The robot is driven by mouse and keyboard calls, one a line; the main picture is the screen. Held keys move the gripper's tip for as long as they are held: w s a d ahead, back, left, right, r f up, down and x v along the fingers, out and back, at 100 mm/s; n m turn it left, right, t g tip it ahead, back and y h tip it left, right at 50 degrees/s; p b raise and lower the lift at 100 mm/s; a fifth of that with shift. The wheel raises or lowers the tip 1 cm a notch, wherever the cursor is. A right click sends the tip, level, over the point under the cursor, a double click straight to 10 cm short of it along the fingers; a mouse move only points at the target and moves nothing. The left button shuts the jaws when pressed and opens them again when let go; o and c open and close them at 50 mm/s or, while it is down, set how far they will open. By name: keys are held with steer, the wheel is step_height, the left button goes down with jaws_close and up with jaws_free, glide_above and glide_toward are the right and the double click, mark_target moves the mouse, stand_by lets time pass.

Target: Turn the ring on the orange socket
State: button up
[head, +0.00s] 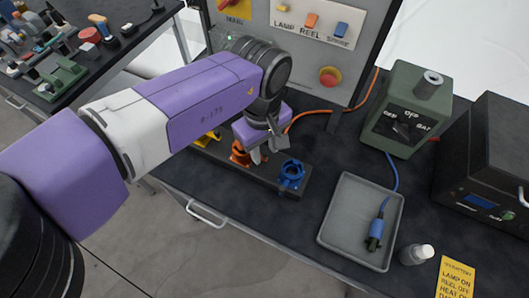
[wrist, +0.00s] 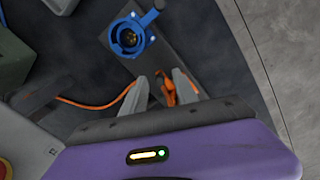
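The orange socket (head: 239,154) stands on a dark strip at the bench's front edge, partly hidden behind my arm and gripper in the head view. My gripper (head: 262,152) points down just right of it. In the wrist view, my gripper (wrist: 162,88) has its two fingers apart. A small orange part (wrist: 168,92) of the socket shows between them, with gaps at the sides. Most of the socket and its ring are hidden below the gripper, and I cannot tell whether a finger touches it.
A blue socket (head: 291,175) stands right of the orange one; it also shows in the wrist view (wrist: 130,36). An orange cable (head: 312,113) runs behind. A grey tray (head: 342,224) holds a blue plug (head: 376,231). A green switch box (head: 405,112) and control panel (head: 300,45) stand at the back.

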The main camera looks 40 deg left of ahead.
steer(key=shift+f, duration=0.15)
jaws_close()
